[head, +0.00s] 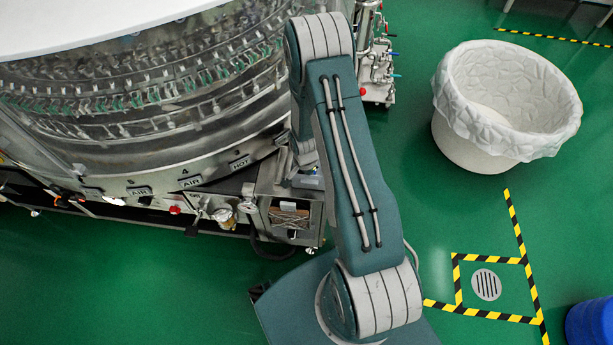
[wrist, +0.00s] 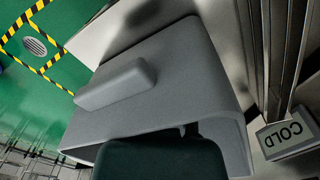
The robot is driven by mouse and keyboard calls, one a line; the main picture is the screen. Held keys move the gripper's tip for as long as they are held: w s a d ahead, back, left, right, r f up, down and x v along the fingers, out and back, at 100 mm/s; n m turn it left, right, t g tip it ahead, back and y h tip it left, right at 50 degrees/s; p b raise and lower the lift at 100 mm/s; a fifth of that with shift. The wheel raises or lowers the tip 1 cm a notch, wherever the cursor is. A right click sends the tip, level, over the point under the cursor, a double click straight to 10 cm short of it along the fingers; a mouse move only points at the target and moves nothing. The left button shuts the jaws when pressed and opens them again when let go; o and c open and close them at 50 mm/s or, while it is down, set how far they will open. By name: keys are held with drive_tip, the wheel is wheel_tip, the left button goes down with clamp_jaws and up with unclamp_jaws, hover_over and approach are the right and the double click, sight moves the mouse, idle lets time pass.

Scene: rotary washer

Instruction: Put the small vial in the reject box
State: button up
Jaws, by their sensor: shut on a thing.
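My gripper (wrist: 175,75) fills the middle of the wrist view as a grey rounded shell with a raised bar on it. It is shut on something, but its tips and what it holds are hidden. In the head view the arm blocks most of the gripper, low beside the machine. I cannot make out the small vial in either view. No container is clearly marked as the reject box. A small steel box (head: 275,226) at the machine's corner, left of my arm, holds small items too unclear to name.
The large steel washer (head: 150,150) takes up the upper left, with pipes and valves below. A white lined bin (head: 475,151) stands at the upper right. A floor drain (head: 486,284) lies inside striped tape. A blue drum (head: 592,322) is at the lower right. Green floor is clear between.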

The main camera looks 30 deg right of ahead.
drive_tip(key=o, duration=0.5)
drive_tip(key=shift+s+f, duration=0.25)
drive_tip(key=shift+f, duration=0.05)
drive_tip(key=shift+c, duration=0.2)
drive_tip(key=shift+w+d+r, duration=0.2)
drive_tip(key=shift+r, duration=0.55)
drive_tip(key=shift+a+r, duration=0.2)
drive_tip(key=shift+r, duration=0.75)
wheel_tip(320, 180, up, 10)
drive_tip(key=shift+f, duration=0.15)
idle(1.0)
